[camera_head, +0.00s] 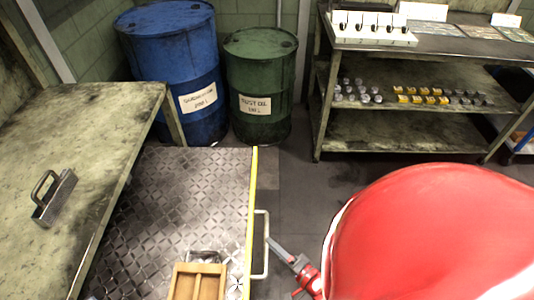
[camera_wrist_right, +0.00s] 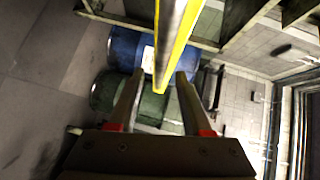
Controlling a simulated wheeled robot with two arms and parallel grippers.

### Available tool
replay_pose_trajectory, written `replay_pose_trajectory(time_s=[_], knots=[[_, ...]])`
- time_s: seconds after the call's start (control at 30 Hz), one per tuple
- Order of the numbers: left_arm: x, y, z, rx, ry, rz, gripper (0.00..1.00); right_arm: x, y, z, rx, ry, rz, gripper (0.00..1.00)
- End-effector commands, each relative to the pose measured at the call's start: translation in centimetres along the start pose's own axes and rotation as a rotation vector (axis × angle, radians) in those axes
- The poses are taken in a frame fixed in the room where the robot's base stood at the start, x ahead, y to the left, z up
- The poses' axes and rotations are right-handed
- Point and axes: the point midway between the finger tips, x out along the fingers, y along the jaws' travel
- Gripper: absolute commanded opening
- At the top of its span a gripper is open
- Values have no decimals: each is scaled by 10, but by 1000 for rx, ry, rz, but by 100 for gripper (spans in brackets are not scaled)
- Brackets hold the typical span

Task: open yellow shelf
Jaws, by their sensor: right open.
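The yellow-edged shelf has a dark diamond-plate top (camera_head: 180,190) and a bright yellow strip (camera_head: 252,205) along its right edge. A pale U-shaped handle (camera_head: 262,245) stands out from that edge. My right gripper (camera_head: 271,242) comes in from the right, its fingertips right beside the handle. In the right wrist view the gripper (camera_wrist_right: 160,74) is open. A grey bar with the yellow strip (camera_wrist_right: 178,50) reaches down between its fingers in the picture. I cannot tell whether the fingers touch the handle. My left gripper is out of view.
A wooden box (camera_head: 198,283) rests on the plate. A worn table (camera_head: 70,130) with a metal holder (camera_head: 54,198) is at left. Blue (camera_head: 172,60) and green (camera_head: 259,85) drums stand behind. A rack (camera_head: 400,130) with small parts is at back right. Floor between is clear.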

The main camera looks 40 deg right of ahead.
Motion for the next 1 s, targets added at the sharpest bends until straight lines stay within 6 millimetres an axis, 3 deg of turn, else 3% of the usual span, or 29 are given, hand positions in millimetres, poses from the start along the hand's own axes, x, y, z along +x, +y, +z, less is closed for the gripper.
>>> replay_pose_trajectory(time_s=[0.2, 0.43, 0.63, 1.0], knots=[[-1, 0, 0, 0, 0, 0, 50, -62, 2, 0, -2, -1, 8, 50], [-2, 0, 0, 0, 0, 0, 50, -112, 1, 0, 0, -1, 4, 50], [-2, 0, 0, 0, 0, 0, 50, -130, 1, 0, 0, 0, 2, 50], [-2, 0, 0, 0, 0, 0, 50, -133, 0, 0, -1, 0, 0, 50]])
